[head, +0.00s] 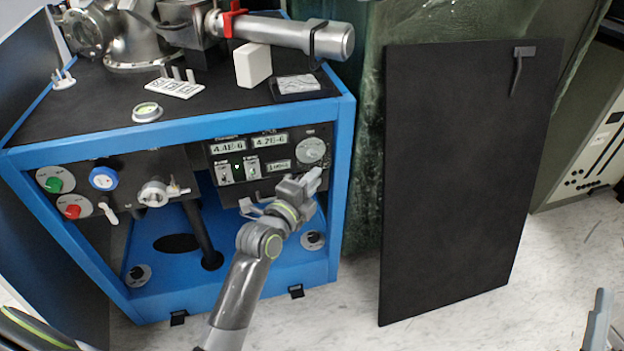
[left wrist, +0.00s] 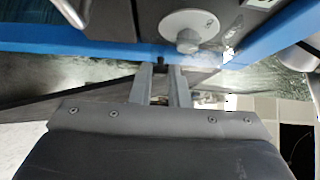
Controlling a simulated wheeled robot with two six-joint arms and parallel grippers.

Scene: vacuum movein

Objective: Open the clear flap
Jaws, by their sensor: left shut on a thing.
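My left gripper (head: 316,178) is at the right front post of the blue-framed cabinet (head: 346,140), just below a round dial (head: 312,150). In the left wrist view its fingers (left wrist: 160,80) are close together beside the blue frame. A small dark piece (left wrist: 159,62) shows between their tips, and they are shut on it. I cannot tell whether this piece belongs to the clear flap. I cannot make out the clear flap's outline in either view. A grey part (head: 600,322) at the lower right edge looks like my right gripper, cut off by the frame.
The black control panel (head: 203,165) has displays, switches and knobs. Metal vacuum parts (head: 285,34) and a white block (head: 253,65) stand on the cabinet's top. A large black board (head: 455,180) leans to the right. Pale floor (head: 560,260) is clear beyond it.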

